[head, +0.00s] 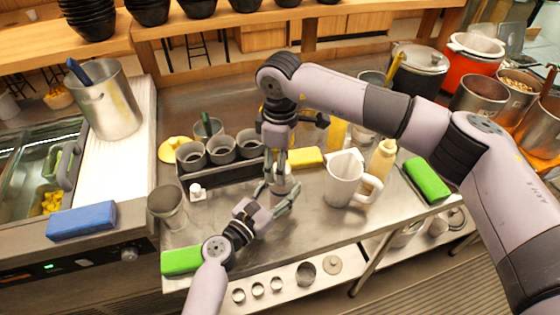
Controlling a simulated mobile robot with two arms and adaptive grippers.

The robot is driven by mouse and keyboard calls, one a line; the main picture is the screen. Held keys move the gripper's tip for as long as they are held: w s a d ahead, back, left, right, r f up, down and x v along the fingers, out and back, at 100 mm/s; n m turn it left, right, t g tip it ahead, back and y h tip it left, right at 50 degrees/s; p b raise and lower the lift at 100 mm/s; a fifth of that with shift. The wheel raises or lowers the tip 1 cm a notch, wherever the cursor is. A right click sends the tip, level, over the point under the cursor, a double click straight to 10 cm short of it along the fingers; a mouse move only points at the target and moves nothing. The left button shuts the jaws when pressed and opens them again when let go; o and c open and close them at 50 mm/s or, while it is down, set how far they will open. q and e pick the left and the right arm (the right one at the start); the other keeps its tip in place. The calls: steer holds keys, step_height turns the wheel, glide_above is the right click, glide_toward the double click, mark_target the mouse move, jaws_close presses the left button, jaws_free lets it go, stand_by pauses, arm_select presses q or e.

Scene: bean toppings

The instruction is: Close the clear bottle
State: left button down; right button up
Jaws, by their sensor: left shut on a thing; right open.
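A small greyish clear bottle (283,182) stands on the steel counter, mostly hidden by my grippers. My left gripper (277,195) reaches in from the lower left with its fingers shut around the bottle. My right gripper (276,172) points down right above the bottle with its fingers open. Whether a cap sits on the bottle's mouth is hidden by the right gripper. A small white cap-like piece (197,191) lies on the counter to the left, in front of the black rack.
A black rack with metal cups (221,150) stands left of the grippers. A white pitcher (343,180) and a pale yellow squeeze bottle (382,160) stand to the right. A metal cup (168,207), a green block (181,261) and a yellow block (305,157) are nearby.

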steer(key=shift+r, duration=2.25)
steer(key=shift+c, duration=0.5)
